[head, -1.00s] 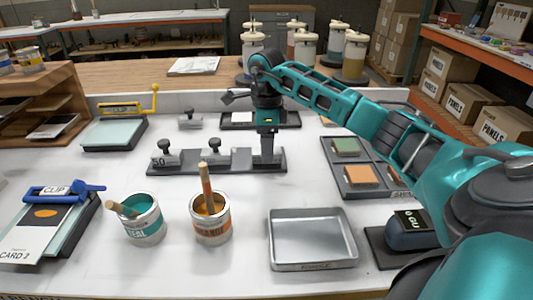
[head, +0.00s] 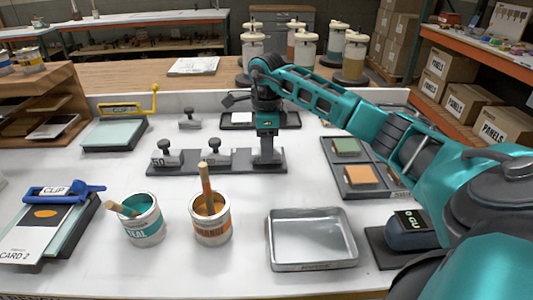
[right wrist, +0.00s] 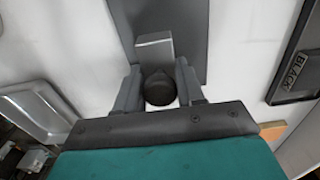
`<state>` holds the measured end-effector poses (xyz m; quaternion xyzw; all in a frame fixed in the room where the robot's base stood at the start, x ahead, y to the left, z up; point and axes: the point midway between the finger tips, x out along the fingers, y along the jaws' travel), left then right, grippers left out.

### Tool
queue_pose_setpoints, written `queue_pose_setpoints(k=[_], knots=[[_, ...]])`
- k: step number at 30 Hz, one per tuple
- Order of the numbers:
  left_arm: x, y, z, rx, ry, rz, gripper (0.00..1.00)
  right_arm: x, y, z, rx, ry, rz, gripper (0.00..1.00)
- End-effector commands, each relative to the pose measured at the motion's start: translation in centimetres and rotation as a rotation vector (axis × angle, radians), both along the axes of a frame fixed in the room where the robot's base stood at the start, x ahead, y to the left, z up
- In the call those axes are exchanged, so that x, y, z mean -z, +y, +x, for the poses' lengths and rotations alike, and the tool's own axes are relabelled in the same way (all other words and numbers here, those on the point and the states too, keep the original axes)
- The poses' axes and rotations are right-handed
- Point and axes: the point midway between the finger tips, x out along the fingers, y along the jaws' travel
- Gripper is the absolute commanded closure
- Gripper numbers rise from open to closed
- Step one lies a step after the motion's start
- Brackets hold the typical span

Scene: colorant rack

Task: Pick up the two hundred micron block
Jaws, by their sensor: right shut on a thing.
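A long dark rack (head: 220,168) lies across the white bench. Two grey blocks with dark knobs stand on its left and middle: the left block (head: 165,160) is marked 50, and the middle block (head: 215,156) shows no readable label. My right gripper (head: 267,150) points down over the rack's right end. In the right wrist view its two fingers are shut on the dark knob (right wrist: 160,90) of a grey block (right wrist: 153,47). The block appears at the rack, and I cannot tell if it is lifted. Its marking is hidden. My left gripper is not in view.
Teal (head: 143,225) and orange (head: 210,225) paint cans with sticks stand in front of the rack. A metal tray (head: 312,266) lies front right. Another knobbed block (head: 189,120) stands behind the rack. A panel with colour squares (head: 362,190) lies to the right.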

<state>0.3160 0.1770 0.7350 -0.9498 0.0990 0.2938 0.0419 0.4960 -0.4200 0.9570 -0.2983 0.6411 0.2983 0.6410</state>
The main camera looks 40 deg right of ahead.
Motion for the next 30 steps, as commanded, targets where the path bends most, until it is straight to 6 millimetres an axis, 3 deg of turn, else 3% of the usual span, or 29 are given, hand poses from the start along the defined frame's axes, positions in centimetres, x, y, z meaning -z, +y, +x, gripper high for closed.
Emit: queue_pose_setpoints(k=[13,19,23,30], knots=[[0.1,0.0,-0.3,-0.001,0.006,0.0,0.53,-0.3,0.0,0.1,0.001,-0.004,0.0,1.0],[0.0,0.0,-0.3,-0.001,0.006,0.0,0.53,-1.8,-0.1,0.1,0.001,-0.006,-0.001,1.0],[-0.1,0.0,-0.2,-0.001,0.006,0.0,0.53,-4.2,-0.1,0.1,0.001,-0.008,0.0,1.0],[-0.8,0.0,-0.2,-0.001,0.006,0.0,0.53,-11.3,0.0,0.2,0.001,-0.01,-0.001,1.0]])
